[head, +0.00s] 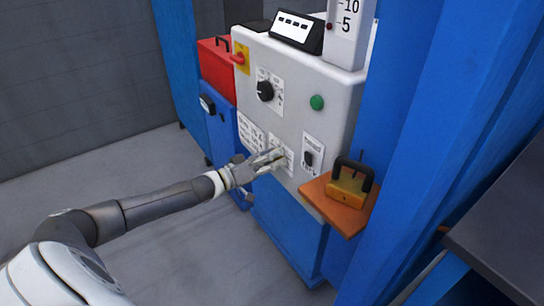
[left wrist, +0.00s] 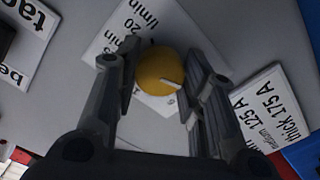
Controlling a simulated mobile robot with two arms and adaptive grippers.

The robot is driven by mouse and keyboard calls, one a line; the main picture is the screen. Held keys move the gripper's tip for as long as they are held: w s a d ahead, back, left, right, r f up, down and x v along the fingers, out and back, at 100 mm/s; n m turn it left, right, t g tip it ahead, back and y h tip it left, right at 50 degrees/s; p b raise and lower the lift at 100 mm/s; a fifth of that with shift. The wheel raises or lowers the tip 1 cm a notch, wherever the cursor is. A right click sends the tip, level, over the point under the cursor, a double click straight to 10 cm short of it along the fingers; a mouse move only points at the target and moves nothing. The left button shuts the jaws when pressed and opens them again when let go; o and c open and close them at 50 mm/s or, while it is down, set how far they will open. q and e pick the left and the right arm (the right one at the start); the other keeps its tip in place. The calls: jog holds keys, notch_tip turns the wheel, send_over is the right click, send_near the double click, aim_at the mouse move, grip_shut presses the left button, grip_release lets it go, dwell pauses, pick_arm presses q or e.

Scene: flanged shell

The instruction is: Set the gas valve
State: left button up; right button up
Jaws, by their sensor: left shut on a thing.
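The gas valve knob (left wrist: 160,71) is a round yellow dial with a white pointer mark, seen in the left wrist view. The mark points toward the lower right of that picture. A white label (left wrist: 114,38) behind it reads "20 l/min" and is partly covered by the knob and fingers. My left gripper (head: 275,158) is at the front of the grey panel (head: 318,115) in the head view, where it hides the knob. In the left wrist view the fingers (left wrist: 167,82) are on both sides of the knob, shut on it. My right gripper is not in view.
A black dial (head: 265,90) and a green button (head: 317,102) are above my gripper. A black switch (head: 308,158) is to its right. An orange shelf (head: 318,195) with a yellow, black-handled block (head: 347,186) juts out at lower right. A red box (head: 215,68) is at upper left.

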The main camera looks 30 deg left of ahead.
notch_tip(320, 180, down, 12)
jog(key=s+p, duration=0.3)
pick_arm(q)
jog(key=m+b, duration=0.6)
jog(key=m, duration=2.7)
jog(key=shift+f, duration=0.1)
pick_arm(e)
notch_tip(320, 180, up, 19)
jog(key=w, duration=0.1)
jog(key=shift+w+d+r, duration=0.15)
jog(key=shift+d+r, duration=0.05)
pick_arm(q)
jog(key=shift+m, duration=0.3)
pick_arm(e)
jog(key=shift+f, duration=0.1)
